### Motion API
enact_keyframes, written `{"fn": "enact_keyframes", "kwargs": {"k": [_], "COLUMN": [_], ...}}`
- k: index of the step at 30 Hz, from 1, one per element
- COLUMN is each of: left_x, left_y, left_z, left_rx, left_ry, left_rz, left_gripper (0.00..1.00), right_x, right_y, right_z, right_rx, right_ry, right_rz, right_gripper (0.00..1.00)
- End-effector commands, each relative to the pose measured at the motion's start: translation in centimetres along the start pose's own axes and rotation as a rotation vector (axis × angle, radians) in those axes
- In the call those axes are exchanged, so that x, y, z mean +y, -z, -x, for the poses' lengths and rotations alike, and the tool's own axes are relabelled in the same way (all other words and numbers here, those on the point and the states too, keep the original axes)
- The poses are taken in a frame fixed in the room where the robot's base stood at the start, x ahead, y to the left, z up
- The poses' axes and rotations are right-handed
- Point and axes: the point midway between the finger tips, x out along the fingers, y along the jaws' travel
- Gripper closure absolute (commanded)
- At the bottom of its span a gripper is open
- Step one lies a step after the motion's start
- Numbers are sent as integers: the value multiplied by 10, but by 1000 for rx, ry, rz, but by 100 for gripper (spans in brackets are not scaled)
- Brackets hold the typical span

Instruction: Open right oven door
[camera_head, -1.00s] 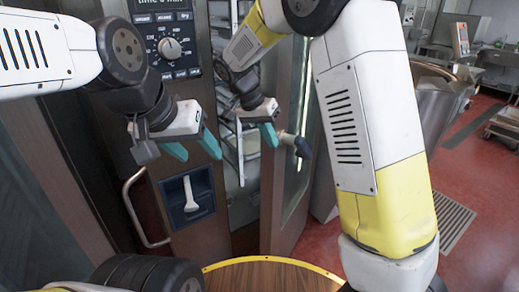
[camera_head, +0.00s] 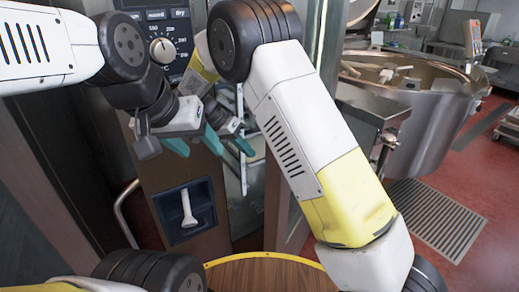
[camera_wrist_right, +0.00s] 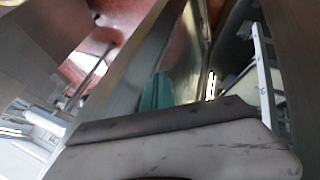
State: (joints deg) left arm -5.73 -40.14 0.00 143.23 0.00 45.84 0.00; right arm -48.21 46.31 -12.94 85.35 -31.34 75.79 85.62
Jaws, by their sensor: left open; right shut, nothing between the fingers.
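The right oven door (camera_head: 273,205) stands ajar, with its brown edge visible in the head view and its glass mostly hidden behind my right arm. Its handle is hidden in the head view. A gap with a metal rack (camera_head: 252,150) shows between the oven front (camera_head: 205,243) and the door. My right gripper (camera_head: 241,145) is shut and empty, at the gap. Its teal fingers also show in the right wrist view (camera_wrist_right: 157,93), beside a long panel; contact cannot be told. My left gripper (camera_head: 196,142) is open and empty in front of the oven front.
A control panel with a dial (camera_head: 163,48) is above my left gripper. A white lever (camera_head: 188,208) sits in a recess below it. A curved handle (camera_head: 127,213) is at left. A large steel kettle (camera_head: 430,115) and a floor grate (camera_head: 440,215) are at right.

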Motion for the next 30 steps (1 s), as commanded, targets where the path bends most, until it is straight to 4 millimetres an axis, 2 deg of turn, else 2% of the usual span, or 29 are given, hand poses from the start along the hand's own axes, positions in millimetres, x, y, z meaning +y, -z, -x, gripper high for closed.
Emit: {"fn": "enact_keyframes", "kwargs": {"k": [9,15,20,30], "left_x": [0,0,0,0], "left_y": [0,0,0,0], "left_z": [0,0,0,0], "left_rx": [-1,-1,-1,-1], "left_ry": [0,0,0,0], "left_rz": [0,0,0,0], "left_gripper": [44,44,44,44], "right_x": [1,1,0,0], "right_y": [0,0,0,0], "right_z": [-57,-84,-92,-93], "right_rx": [-2,-1,0,0], "right_ry": [-4,-3,0,0], "right_rz": [1,0,1,1], "right_gripper": [100,100,100,100]}}
